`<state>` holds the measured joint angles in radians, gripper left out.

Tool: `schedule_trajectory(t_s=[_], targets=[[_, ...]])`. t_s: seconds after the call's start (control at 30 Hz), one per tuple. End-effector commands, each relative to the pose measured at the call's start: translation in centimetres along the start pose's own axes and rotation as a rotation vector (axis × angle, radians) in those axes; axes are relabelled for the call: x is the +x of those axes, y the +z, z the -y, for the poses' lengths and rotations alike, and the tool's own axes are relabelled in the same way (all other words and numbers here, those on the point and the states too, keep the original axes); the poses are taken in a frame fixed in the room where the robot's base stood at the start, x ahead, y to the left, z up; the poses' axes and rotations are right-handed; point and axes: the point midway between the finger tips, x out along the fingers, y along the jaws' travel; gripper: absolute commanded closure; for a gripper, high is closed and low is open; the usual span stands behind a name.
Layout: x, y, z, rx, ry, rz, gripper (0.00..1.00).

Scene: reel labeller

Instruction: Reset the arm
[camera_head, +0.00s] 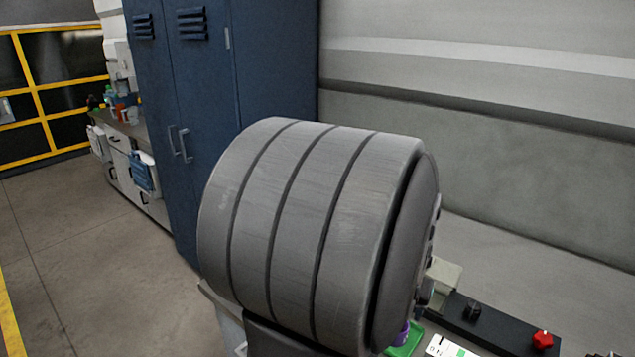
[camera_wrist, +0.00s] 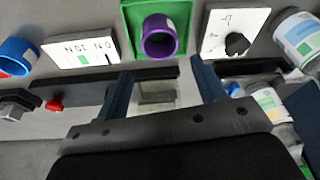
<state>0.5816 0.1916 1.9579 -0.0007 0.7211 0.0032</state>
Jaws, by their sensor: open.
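My gripper (camera_wrist: 162,72) shows in the wrist view with its two dark blue fingers spread apart. It is open and nothing is between the fingertips. Past the fingertips, a purple ring-shaped reel (camera_wrist: 160,36) sits in a green square holder (camera_wrist: 132,16). The gripper appears apart from the reel, but the exact gap is hard to tell. In the head view my gripper is hidden behind a large grey rounded part that fills the middle. The green holder also shows there in part (camera_head: 405,344), low beside that grey part.
The wrist view shows a blue reel (camera_wrist: 17,54), a white sign (camera_wrist: 82,52), a panel with a black knob (camera_wrist: 237,44), a red knob (camera_wrist: 54,105) and labelled jars (camera_wrist: 298,40) at right. In the head view, blue lockers (camera_head: 270,70) stand behind; floor is clear at left.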

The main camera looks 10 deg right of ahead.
Motion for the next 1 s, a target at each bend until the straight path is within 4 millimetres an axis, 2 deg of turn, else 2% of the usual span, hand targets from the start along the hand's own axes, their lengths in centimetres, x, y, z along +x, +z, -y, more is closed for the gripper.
schedule_trajectory(t_s=[0.3, 0.6, 0.83, 1.0], targets=[[5.0, 0.1, 0.0, 0.000, 0.000, 0.004, 0.36], [8.8, 0.1, 0.0, 0.000, 0.000, 0.002, 0.36], [10.2, 0.1, 0.0, 0.000, 0.000, 0.001, 0.36], [9.9, 0.0, 0.0, 0.000, 0.000, -0.001, 0.36]])
